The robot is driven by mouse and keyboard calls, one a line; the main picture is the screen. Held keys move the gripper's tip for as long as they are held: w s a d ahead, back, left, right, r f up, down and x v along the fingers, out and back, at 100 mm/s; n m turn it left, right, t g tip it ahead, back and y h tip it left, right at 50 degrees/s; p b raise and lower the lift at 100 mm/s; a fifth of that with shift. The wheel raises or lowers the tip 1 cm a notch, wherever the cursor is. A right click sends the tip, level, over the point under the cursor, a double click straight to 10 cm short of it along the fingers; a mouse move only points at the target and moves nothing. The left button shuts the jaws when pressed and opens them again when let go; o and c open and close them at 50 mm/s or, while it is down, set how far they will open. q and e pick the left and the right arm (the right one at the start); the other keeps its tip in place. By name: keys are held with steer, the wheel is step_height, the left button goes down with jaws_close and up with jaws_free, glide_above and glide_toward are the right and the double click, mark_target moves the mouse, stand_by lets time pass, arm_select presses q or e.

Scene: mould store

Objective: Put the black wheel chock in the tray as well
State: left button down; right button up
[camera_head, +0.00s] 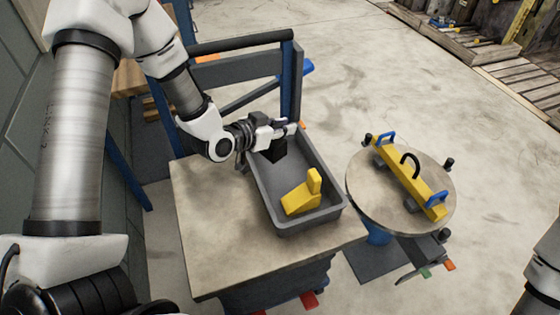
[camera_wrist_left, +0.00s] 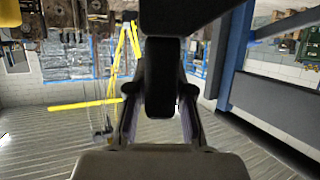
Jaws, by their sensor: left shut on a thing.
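The black wheel chock (camera_head: 277,152) is held in my left gripper (camera_head: 283,134), over the far end of the grey tray (camera_head: 333,211). The gripper is shut on it. I cannot tell whether the chock touches the tray floor. In the left wrist view the dark chock (camera_wrist_left: 160,80) stands between the two fingers of my left gripper (camera_wrist_left: 160,112). A yellow wheel chock (camera_head: 302,194) lies in the near end of the tray. My right gripper is out of view.
The tray stands on a bench top (camera_head: 215,235) with a dark rail (camera_head: 240,67) behind it. To its right, a round table (camera_head: 375,205) bears a yellow bar (camera_head: 408,178) with blue handles. Pallets (camera_head: 465,45) lie at the far right. The floor between is clear.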

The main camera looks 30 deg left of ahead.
mark_target(283, 145)
arm_select(q)
step_height(283, 145, down, 6)
steer(key=shift+r+b, duration=0.1)
steer(key=shift+b, duration=0.35)
steer(key=shift+w+f, duration=0.1)
steer(key=shift+f, duration=0.1)
steer(key=c, duration=1)
jaws_free()
steer(key=shift+f, duration=0.15)
steer(key=shift+c, duration=0.2)
